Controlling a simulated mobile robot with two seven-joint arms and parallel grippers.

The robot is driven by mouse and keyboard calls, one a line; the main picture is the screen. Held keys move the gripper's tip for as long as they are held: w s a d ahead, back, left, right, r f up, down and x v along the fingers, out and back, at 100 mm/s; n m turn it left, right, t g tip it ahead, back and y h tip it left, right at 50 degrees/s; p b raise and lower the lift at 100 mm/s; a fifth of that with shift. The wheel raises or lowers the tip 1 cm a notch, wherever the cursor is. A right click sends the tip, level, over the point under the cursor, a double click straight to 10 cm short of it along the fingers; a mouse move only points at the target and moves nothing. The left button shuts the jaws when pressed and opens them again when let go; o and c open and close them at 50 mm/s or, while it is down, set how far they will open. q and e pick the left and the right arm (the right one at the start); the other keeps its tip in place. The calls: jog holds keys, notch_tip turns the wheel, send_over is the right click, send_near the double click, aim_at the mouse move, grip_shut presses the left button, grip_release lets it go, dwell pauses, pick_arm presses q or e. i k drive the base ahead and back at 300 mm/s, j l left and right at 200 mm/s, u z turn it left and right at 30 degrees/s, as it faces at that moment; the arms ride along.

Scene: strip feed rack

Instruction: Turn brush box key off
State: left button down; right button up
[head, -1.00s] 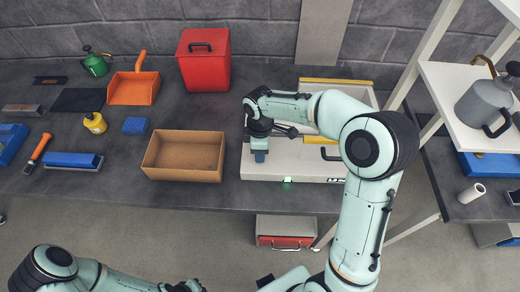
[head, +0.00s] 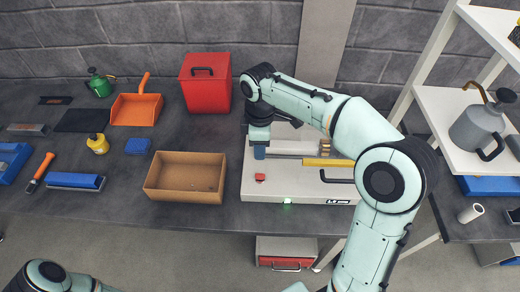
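The white box (head: 300,190), which I take to be the brush box, stands on the dark bench right of centre. A small red piece (head: 260,177), probably its key, sits on the left of its top; which way it is turned is too small to tell. A green light (head: 287,201) glows at the front edge. My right gripper (head: 259,153) points down over the box's left part, just behind the red piece and apart from it in the picture. One blue fingertip shows; its opening is hidden. My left gripper is out of view.
A cardboard box (head: 185,197) stands left of the white box. A black handle (head: 336,178) and a yellow bar (head: 328,162) lie on the white box's right side. A red bin (head: 206,83) stands behind. A shelf (head: 450,105) with a grey can (head: 478,127) is at right.

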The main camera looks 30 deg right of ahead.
aim_at(260, 177)
jog(key=k, duration=1)
